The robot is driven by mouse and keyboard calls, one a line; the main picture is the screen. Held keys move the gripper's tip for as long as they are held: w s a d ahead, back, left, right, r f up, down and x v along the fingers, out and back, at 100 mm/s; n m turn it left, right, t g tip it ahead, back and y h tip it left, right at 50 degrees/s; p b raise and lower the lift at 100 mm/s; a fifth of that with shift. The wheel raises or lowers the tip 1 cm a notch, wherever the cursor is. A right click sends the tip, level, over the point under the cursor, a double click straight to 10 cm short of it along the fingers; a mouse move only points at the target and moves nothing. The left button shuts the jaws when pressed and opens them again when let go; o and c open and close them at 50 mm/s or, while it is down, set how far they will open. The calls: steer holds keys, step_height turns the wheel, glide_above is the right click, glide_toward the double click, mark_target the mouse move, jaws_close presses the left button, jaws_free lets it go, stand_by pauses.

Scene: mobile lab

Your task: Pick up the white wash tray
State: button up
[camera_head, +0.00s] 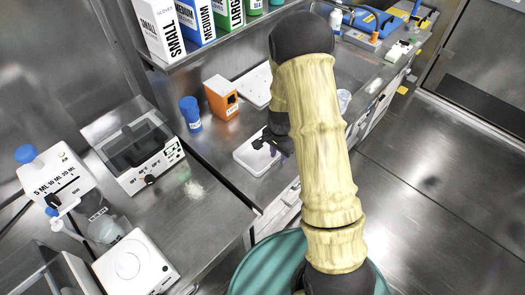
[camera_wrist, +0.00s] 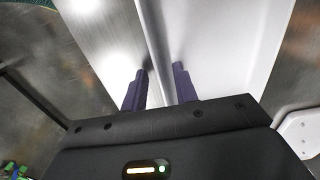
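The white wash tray (camera_head: 248,160) sits on the steel counter, partly hidden by my gripper and arm in the head view. In the wrist view the tray (camera_wrist: 215,45) fills the upper right, with its long side wall running up between my fingers. My gripper (camera_head: 280,153) is over the tray's right side. In the wrist view my gripper (camera_wrist: 159,82) is open, its two purple fingers apart, one on each side of the wall line. I cannot tell whether either finger touches the wall.
Behind the tray stand an orange box (camera_head: 221,97), a blue-capped bottle (camera_head: 190,113) and another flat white item (camera_head: 252,88). A water-bath-like device (camera_head: 140,150) stands left. A teal round object (camera_head: 262,268) is below the counter edge. Open floor lies right.

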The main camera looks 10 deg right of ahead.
stand_by(0.5)
jaws_close()
steer(key=shift+r, duration=0.15)
step_height(320, 180, up, 10)
stand_by(0.4)
stand_by(0.7)
step_height(320, 180, up, 10)
steer(key=p, duration=0.9)
steer(key=shift+f, duration=0.2)
